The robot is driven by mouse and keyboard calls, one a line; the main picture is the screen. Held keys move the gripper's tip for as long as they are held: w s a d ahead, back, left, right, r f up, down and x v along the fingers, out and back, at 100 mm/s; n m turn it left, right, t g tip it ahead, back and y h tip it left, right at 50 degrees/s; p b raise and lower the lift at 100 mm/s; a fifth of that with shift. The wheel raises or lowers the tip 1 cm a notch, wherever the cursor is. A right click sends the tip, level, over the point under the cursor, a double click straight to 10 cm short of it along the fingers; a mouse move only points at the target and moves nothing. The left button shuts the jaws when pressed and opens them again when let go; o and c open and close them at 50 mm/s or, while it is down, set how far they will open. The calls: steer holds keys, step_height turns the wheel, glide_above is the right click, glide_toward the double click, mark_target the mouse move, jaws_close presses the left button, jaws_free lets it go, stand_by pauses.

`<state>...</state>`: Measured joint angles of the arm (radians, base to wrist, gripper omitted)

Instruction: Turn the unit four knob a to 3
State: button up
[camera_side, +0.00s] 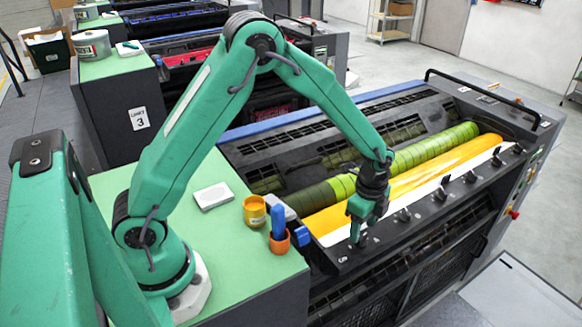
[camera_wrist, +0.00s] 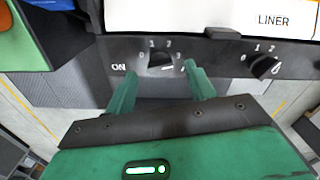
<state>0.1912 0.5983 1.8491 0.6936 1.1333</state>
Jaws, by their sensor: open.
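My gripper (camera_side: 360,235) points down at the left end of the row of black knobs on the press's front ledge. In the wrist view its two green fingers (camera_wrist: 160,82) are spread apart. A black knob (camera_wrist: 160,59) shows between and just beyond the fingertips, and the fingers do not seem to close on it. White digits 0, 1 and 2 ring this knob; the right finger partly covers the right side of the scale. Which digit the knob points to I cannot tell. White lettering like "ON" stands left of it.
A second knob (camera_wrist: 263,66) with its own digits sits to the right. More knobs (camera_side: 441,193) line the ledge beside yellow and green rollers (camera_side: 432,150). An orange cup (camera_side: 278,243) with a blue tool and a yellow tin (camera_side: 254,211) stand on the green top.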

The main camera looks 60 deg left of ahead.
step_height(320, 180, up, 5)
steer(key=shift+r, duration=0.15)
steer(key=shift+r, duration=0.1)
stand_by(0.4)
steer(key=s+a+r+n+t, duration=0.1)
steer(key=s+a+r+n, duration=0.2)
steer(key=r, duration=0.4)
steer(key=s+a+r+n+t, duration=0.2)
steer(key=s+r+n, duration=0.2)
steer(key=s+r, duration=0.15)
steer(key=s+a+r+n+t, duration=0.1)
steer(key=s+a+r+n, duration=0.1)
steer(key=s, duration=0.5)
steer(key=s+a+r+n+t, duration=0.1)
steer(key=s+r+n, duration=0.2)
steer(key=s+n, duration=0.3)
steer(key=shift+s+a+r+t, duration=0.3)
steer(key=shift+s+a+r, duration=0.05)
steer(key=shift+s+r, duration=0.05)
